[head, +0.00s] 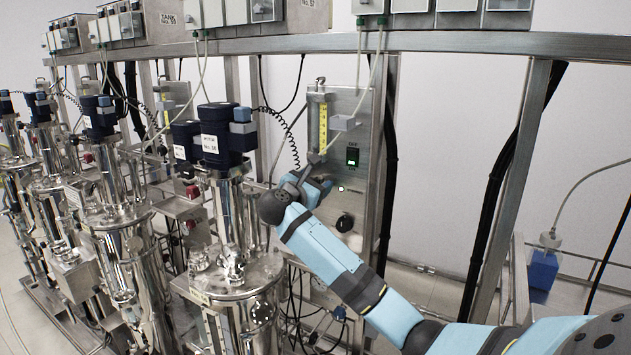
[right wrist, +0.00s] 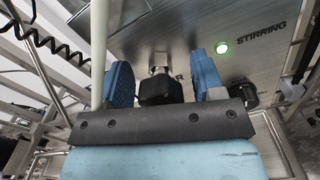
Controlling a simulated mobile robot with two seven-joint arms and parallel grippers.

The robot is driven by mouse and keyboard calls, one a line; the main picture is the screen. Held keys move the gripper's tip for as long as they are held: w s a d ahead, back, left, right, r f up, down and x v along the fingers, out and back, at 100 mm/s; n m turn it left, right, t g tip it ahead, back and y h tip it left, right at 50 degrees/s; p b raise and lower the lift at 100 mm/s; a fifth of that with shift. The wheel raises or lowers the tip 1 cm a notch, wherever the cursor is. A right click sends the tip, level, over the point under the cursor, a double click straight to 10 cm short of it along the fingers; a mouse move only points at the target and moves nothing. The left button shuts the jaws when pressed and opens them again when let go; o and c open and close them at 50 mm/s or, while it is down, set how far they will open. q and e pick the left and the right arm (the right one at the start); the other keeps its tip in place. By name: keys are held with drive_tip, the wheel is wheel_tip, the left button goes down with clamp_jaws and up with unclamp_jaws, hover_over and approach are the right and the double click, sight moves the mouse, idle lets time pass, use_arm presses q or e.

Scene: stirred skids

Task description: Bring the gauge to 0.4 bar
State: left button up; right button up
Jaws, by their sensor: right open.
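In the right wrist view a black knob (right wrist: 160,91) on a metal stem sits between the two blue fingers of my right gripper (right wrist: 163,80). The fingers stand open, with narrow gaps showing beside the knob. In the head view my right gripper (head: 316,190) is in front of the steel panel (head: 367,115), left of a green light, and hides the knob it straddles. I cannot clearly pick out a gauge face or read any pressure in either view. My left gripper is out of view.
The panel carries a yellow scale tube (head: 323,125), a green-lit OFF/ON switch (head: 352,157) and another black knob (head: 345,222). A green light (right wrist: 222,47) is beside the word STIRRING. A steel vessel with a dark motor (head: 222,140) stands close left. Cables and hoses hang nearby.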

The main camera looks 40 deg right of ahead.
drive_tip(key=shift+d, duration=0.15)
drive_tip(key=shift+c, duration=0.3)
drive_tip(key=c, duration=0.9)
drive_tip(key=shift+o, duration=0.2)
